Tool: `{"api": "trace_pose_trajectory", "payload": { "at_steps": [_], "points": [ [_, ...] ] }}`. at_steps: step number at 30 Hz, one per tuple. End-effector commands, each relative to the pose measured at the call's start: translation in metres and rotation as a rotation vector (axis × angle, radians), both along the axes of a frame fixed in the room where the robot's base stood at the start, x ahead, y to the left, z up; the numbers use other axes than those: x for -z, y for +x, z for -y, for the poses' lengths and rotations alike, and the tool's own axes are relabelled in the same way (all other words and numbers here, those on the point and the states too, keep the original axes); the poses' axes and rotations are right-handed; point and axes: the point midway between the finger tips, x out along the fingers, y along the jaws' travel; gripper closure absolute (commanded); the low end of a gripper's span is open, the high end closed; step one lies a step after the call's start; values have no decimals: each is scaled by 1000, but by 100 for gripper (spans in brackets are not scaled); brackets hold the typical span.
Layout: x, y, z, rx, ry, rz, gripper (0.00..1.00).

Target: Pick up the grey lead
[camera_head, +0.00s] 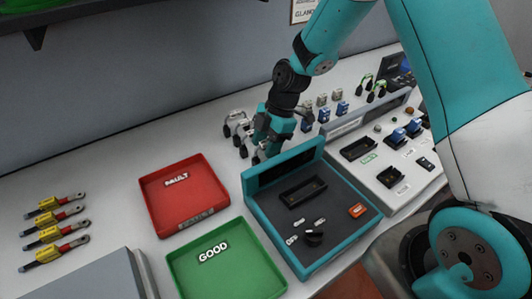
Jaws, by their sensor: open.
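Grey looped leads (235,123) stand on the bench, left of my gripper and behind the red tray. Their count is hard to tell because they overlap. My gripper (258,157) points down just right of the grey leads, behind the raised back panel of a teal-framed tester. Its jaws are open, and I see nothing held between them. The fingers are small and dark in this view, so I cannot tell whether they touch a lead.
The teal tester (335,245) stands close in front of my gripper. A red FAULT tray (160,210) and green GOOD tray (205,258) lie left. Yellow-red tools (55,232) lie far left. Blue parts (342,108), green leads (380,89) and a white panel (410,182) are right.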

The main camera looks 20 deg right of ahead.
Motion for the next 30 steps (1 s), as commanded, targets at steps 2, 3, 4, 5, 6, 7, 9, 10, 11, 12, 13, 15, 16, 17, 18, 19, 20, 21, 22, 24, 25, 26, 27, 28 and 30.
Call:
{"api": "trace_pose_trajectory", "payload": {
  "at_steps": [2, 3, 4, 5, 6, 7, 9, 10, 11, 12, 13, 15, 16, 17, 18, 19, 20, 21, 22, 24, 25, 26, 27, 28, 30],
  "points": [
    [0, 0, 0, 0, 0, 0, 54],
    [0, 0, 0, 0, 0, 0, 54],
    [0, 0, 0, 0, 0, 1, 54],
    [0, 0, 0, 0, 0, 1, 59],
    [0, 0, 0, 0, 0, 1, 68],
    [0, 0, 0, 0, 0, 1, 75],
    [0, 0, 0, 0, 0, 1, 91],
    [0, 0, 0, 0, 0, 1, 98],
    [0, 0, 0, 0, 0, 1, 100],
    [0, 0, 0, 0, 0, 1, 100],
    [0, 0, 0, 0, 0, 1, 100],
    [0, 0, 0, 0, 0, 1, 100],
    [-1, 0, 0, 0, 0, 1, 100],
    [-1, 0, 0, 0, 0, 1, 100],
    [-1, 0, 0, 0, 0, 1, 100],
    [-1, 0, 0, 0, 0, 1, 100],
    [-1, 0, 0, 1, 0, 2, 100],
    [-2, 1, 0, 1, 0, 2, 100],
    [-4, 1, 0, 1, 1, 3, 100],
    [-8, 1, 0, 1, 1, 4, 100],
    [-11, 1, 0, 1, 1, 4, 100],
    [-15, 1, 0, 0, 1, 4, 100],
    [-20, 1, 0, 0, 0, 6, 100],
    [-26, 1, 0, 0, 0, 6, 100],
    [-42, 2, 1, 1, 0, 8, 100]
  ]
}}
